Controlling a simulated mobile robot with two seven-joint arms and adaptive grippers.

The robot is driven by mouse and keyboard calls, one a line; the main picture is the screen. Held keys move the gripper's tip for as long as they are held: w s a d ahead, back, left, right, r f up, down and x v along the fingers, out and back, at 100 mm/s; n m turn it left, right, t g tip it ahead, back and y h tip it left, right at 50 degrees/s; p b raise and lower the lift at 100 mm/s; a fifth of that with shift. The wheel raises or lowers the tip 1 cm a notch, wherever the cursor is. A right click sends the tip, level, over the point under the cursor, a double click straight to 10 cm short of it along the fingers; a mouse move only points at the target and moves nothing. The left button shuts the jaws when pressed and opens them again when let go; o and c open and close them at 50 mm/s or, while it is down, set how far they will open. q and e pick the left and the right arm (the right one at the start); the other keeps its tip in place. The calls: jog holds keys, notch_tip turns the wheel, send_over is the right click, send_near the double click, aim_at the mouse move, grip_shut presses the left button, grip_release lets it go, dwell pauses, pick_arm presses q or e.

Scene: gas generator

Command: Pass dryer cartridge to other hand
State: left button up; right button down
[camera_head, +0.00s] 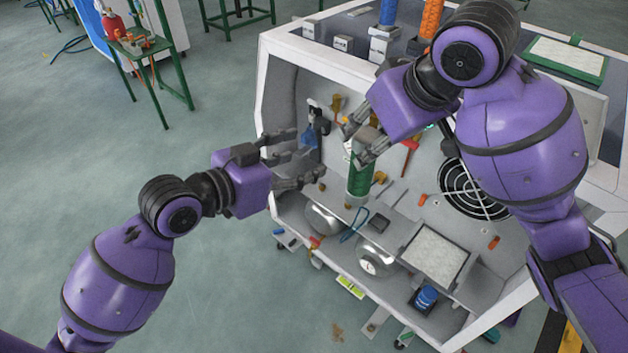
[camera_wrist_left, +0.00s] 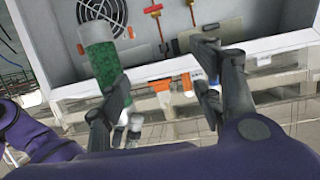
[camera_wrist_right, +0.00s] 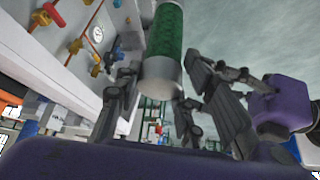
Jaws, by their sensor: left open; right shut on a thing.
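The dryer cartridge (camera_head: 359,183) is a green cylinder with silver ends, held upright or nearly so in front of the open cabinet. My right gripper (camera_head: 355,146) is shut on its upper end. The cartridge (camera_wrist_right: 166,38) also shows between the fingers in the right wrist view. My left gripper (camera_head: 302,157) is open and empty, just left of the cartridge, with its fingers pointing toward it. In the left wrist view the cartridge (camera_wrist_left: 105,65) stands by the left finger, not centred between the fingers; I cannot tell whether they touch.
The white generator cabinet (camera_head: 268,80) surrounds the work area, with a round fan grille (camera_head: 470,188) inside. Gauges, a grey-white panel (camera_head: 435,255) and a blue fitting (camera_head: 427,296) sit in its lower part. Blue (camera_head: 388,12) and orange (camera_head: 432,18) cylinders stand on top. Open floor lies left.

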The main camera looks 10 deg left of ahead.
aim_at(365, 178)
pick_arm(q)
jog(key=s+d+r+m+g+h, duration=0.1)
jog(key=s+d+m+g+h, duration=0.1)
jog(key=s+d+g, duration=0.3)
pick_arm(e)
jog(key=shift+s+r, duration=0.1)
pick_arm(q)
jog(key=shift+t, duration=0.8)
jog(key=x, duration=0.7)
jog(key=f+x, duration=0.1)
jog(key=x, duration=0.2)
jog(key=shift+w+d+f, duration=0.1)
jog(key=shift+w, duration=0.05)
jog(key=shift+c, duration=0.3)
jog(key=shift+m, duration=0.3)
jog(key=c, duration=1.4)
grip_shut()
pick_arm(e)
jog(key=c, duration=1.1)
grip_release()
